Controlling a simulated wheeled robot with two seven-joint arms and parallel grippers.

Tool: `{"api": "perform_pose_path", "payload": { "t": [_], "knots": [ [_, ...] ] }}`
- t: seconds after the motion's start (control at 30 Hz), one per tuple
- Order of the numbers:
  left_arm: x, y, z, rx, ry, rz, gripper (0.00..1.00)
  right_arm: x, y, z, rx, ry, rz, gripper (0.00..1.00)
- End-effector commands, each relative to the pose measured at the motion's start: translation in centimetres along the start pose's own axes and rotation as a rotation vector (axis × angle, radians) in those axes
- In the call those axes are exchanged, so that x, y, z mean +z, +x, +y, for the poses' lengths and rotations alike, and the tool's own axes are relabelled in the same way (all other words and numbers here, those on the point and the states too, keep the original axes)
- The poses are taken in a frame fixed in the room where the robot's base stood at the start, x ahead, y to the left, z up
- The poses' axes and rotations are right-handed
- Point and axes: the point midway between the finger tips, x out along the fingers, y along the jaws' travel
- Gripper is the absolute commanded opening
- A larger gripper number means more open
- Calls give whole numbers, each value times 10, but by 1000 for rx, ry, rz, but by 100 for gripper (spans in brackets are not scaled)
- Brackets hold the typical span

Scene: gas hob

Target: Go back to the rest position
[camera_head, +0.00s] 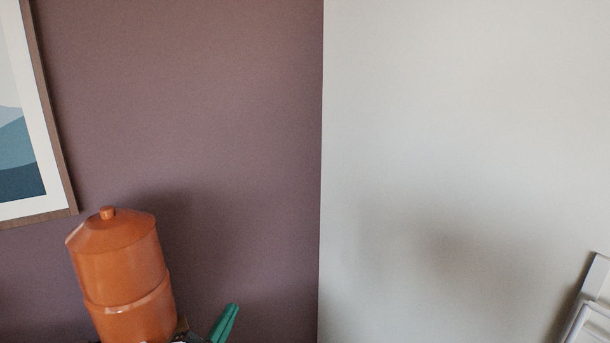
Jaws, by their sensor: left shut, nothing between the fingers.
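My left gripper (231,310) shows at the bottom edge, left of centre. Its teal fingers are together, point up and to the right, and hold nothing. Only the fingers and a little of the dark part behind them show; the rest of the arm is cut off by the lower edge. My right gripper is not in view.
An orange lidded canister (122,270) with a round knob stands at the lower left, just left of my gripper. A framed picture (65,180) hangs on the purple wall (200,110). A pale wall (450,120) fills the right half. A white panelled thing (594,305) shows at the lower right edge.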

Motion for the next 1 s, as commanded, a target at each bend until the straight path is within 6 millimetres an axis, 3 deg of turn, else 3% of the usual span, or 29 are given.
{"api": "perform_pose_path", "payload": {
  "t": [0.1,0.2,0.37,0.6,0.77,1.0],
  "knots": [
    [-65,-52,-28,-66,-245,394,0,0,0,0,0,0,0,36],
    [-101,-108,-57,-152,-405,686,0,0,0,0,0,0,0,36],
    [-121,-183,-93,-283,-563,999,0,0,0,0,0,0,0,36],
    [-116,-268,-125,-452,-700,1298,0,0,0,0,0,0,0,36],
    [-102,-316,-137,-562,-769,1460,0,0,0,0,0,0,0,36],
    [-152,-316,-196,-576,-758,1476,0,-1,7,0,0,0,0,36]
  ]
}}
